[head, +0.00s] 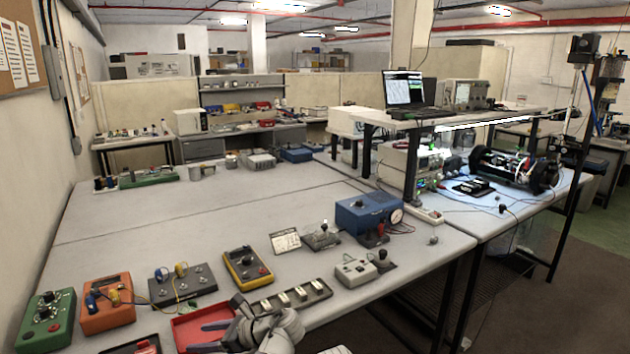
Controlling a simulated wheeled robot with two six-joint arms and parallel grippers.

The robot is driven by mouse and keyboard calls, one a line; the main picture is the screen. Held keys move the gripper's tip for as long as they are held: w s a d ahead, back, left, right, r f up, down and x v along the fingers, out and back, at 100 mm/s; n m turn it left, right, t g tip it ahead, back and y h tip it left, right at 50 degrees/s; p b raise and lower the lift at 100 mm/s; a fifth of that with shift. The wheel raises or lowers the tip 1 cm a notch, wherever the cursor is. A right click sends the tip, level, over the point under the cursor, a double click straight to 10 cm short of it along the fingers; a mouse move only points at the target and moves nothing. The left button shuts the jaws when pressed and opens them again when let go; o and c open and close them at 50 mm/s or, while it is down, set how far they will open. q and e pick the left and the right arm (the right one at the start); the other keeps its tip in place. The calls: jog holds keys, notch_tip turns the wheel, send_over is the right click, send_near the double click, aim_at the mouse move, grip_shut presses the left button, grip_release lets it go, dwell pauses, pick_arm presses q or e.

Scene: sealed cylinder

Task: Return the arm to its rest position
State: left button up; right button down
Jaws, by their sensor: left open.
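My left gripper (197,337) is low in the head view, at the front edge of the bench. Its two bluish fingers point left and are apart, with nothing visible between them. In the picture they overlap a shallow red tray (183,322); I cannot tell how high above it they are. The grey wrist covers the tray's right part. My right gripper is not in view. A cylinder device with black end flanges (515,168) lies on the right bench, far from my gripper.
A blue instrument (368,212) stands farther right. The bench's middle is clear.

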pick_arm(q)
jog(key=s+d+f+n+g+h+p, duration=0.1)
jog(key=s+d+f+n+h, duration=0.4)
jog(key=d, duration=0.5)
jog(key=s+d+f+n+g+h+p, duration=0.2)
jog(key=s+d+f+n+h, duration=0.3)
jog(key=s+d+n+h, duration=0.2)
jog(key=s+d+n, duration=0.2)
jog(key=s+n, duration=0.1)
jog(key=n, duration=0.1)
jog(key=shift+d+f+n, duration=0.15)
jog(key=shift+d+n, duration=0.2)
jog(key=shift+n, duration=0.05)
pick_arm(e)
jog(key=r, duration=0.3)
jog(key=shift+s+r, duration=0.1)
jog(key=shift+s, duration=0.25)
